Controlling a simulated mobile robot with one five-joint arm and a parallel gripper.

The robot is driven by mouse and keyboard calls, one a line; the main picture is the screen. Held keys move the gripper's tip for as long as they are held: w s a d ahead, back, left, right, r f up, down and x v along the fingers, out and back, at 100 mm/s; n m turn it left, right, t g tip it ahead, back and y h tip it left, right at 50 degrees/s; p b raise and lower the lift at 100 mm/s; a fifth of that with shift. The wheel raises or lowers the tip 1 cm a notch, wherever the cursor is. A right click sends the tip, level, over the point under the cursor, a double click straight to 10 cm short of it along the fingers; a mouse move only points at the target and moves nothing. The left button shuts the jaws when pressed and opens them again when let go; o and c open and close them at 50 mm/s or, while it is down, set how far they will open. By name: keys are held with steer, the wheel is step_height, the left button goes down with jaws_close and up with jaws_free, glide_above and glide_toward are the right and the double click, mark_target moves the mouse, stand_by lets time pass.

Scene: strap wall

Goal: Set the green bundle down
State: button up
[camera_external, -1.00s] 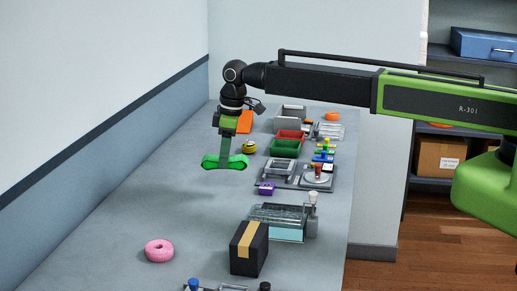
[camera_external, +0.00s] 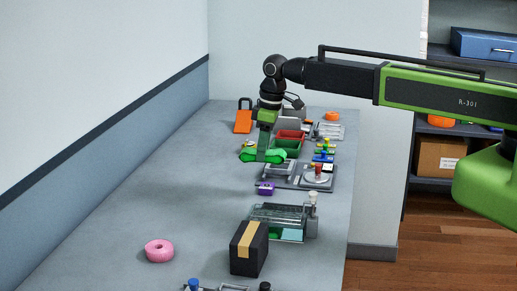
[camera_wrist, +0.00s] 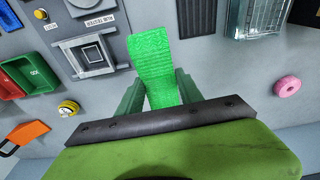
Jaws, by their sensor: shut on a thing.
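The green bundle (camera_external: 262,156) is a bright green, ribbed strap roll. My gripper (camera_external: 264,148) points down and is shut on it, near the left edge of the grey panel with the square frame. In the wrist view the bundle (camera_wrist: 154,62) sticks out between the two green fingers of my gripper (camera_wrist: 160,92). It appears above the worktop in the wrist view; the exact gap under it cannot be told. The bundle partly hides a yellow round thing behind it in the external view.
A grey panel (camera_external: 262,181) with a square frame, a green bin (camera_external: 290,146) and a red bin (camera_external: 291,134) stand close by. An orange padlock-shaped thing (camera_external: 243,121) is behind. The worktop's left side is clear, except a pink ring (camera_external: 159,250).

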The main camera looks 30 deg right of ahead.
steer(key=d, duration=0.3)
steer(key=b, duration=0.7)
glide_above(236, 200)
steer(key=shift+m, duration=0.3)
steer(key=f, duration=0.6)
steer(key=shift+s+d+f, duration=0.15)
steer(key=shift+d+f, duration=0.1)
steer(key=shift+d, duration=0.05)
steer(key=shift+a, duration=0.2)
step_height(236, 200, down, 4)
steer(key=b, duration=0.4)
steer(key=shift+f, duration=0.2)
steer(key=shift+s+r, duration=0.1)
steer(key=shift+r, duration=0.2)
steer(key=shift+f, duration=0.2)
steer(key=o, duration=1.4)
